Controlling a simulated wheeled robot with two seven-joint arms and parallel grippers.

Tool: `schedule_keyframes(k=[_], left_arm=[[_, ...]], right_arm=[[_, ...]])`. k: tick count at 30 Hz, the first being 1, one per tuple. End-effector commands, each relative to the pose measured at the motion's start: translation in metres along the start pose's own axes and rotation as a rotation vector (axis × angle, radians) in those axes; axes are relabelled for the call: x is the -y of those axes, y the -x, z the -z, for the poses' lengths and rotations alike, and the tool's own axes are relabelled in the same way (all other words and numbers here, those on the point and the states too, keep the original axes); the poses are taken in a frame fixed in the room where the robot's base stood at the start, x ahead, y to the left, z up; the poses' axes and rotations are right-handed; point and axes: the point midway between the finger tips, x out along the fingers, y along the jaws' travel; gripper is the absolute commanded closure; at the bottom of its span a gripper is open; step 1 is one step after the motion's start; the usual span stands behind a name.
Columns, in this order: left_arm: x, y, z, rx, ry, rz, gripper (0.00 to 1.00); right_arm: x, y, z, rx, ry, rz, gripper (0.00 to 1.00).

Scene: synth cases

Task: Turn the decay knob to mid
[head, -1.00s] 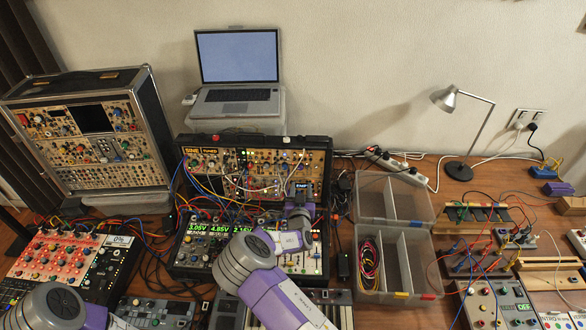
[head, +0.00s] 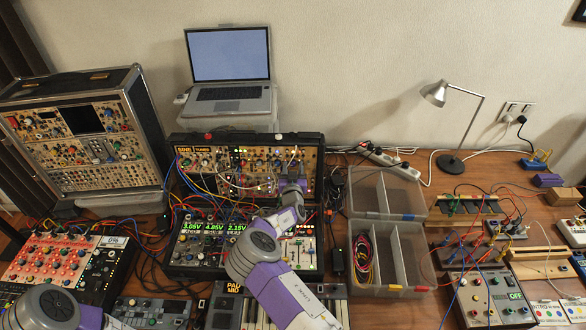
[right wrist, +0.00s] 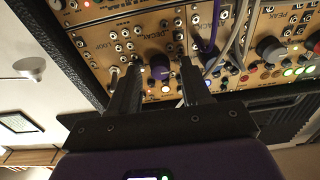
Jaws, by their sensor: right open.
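The open synth case (head: 318,150) stands at the back of the table, its upright panel full of knobs, jacks and cables. My right gripper (right wrist: 155,72) is open at the panel's right part, its fingertips close to the surface. In the head view my right gripper (head: 293,168) hides this knob. My left gripper is out of view.
Patch cables (right wrist: 211,30) hang close to the right finger. Another large dark knob (right wrist: 268,49) and small lit buttons are on the right. A laptop (head: 230,97) stands behind the case. A clear divided box (head: 390,255) is right of my arm.

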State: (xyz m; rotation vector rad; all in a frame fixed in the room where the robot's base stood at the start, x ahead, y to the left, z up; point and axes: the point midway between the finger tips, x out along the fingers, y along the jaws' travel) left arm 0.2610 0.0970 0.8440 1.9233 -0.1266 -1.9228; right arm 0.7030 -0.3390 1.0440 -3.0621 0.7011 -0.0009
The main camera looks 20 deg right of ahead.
Motion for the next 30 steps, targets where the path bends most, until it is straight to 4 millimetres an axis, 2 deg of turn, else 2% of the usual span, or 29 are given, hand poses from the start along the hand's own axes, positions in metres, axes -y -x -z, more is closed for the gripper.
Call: schedule_keyframes(k=[3, 4, 13, 23, 30], left_arm=[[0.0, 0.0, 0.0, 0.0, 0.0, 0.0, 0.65], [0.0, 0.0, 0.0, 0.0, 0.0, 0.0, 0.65], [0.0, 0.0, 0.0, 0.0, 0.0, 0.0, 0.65], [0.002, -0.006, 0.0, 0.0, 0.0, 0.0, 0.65], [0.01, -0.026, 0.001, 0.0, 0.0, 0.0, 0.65]], right_arm=[[0.0, 0.0, 0.0, 0.0, 0.0, 0.0, 0.52], [0.0, 0.0, 0.0, 0.0, 0.0, 0.0, 0.55], [0.0, 0.0, 0.0, 0.001, 0.0, 0.0, 1.0], [0.0, 0.0, -0.001, 0.0, -0.036, -0.005, 1.0], [-0.001, 0.0, -0.003, -0.001, -0.168, -0.019, 1.0]])
